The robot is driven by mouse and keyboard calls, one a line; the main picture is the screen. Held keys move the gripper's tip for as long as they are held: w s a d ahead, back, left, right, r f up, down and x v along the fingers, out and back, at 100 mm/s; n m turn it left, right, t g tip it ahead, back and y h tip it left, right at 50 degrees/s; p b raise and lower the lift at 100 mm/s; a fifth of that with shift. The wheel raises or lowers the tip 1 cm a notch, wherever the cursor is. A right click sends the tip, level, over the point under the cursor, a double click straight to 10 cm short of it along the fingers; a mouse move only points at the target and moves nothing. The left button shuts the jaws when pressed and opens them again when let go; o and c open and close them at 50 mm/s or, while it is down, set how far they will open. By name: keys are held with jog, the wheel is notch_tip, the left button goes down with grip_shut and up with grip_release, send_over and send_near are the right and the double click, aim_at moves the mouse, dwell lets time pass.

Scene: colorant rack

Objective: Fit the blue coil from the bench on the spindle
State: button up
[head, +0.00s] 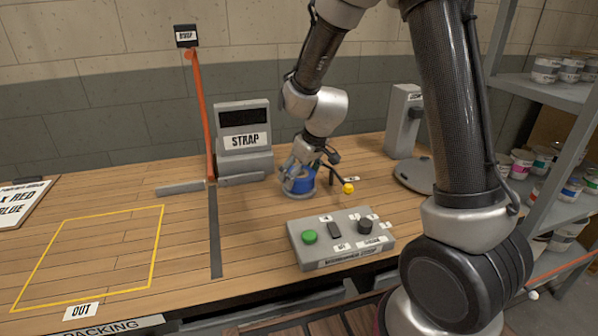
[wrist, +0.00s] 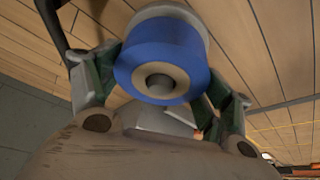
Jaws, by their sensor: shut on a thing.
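The blue coil (head: 304,180) is low over the bench beside the strap machine, partly hidden by my gripper (head: 298,168) in the head view. In the wrist view the blue coil (wrist: 185,62) sits between my two fingers, with a pale core ring around its hole. My gripper (wrist: 162,84) is shut on its sides. The round grey end of the spindle (wrist: 160,84) shows inside the hole, so the coil appears to be around it. A grey-white round base (wrist: 168,12) shows behind the coil. I cannot tell whether the coil rests on that base.
A black lever with a yellow knob (head: 348,188) sticks out right of the coil. A control box (head: 340,240) with a green button stands in front. The strap machine (head: 243,140) and an orange strap (head: 200,115) are at left. The yellow-outlined area (head: 90,260) is empty.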

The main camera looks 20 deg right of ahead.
jog(key=shift+f, duration=0.45)
jog(key=o, duration=1.1)
jog(key=shift+r, duration=0.15)
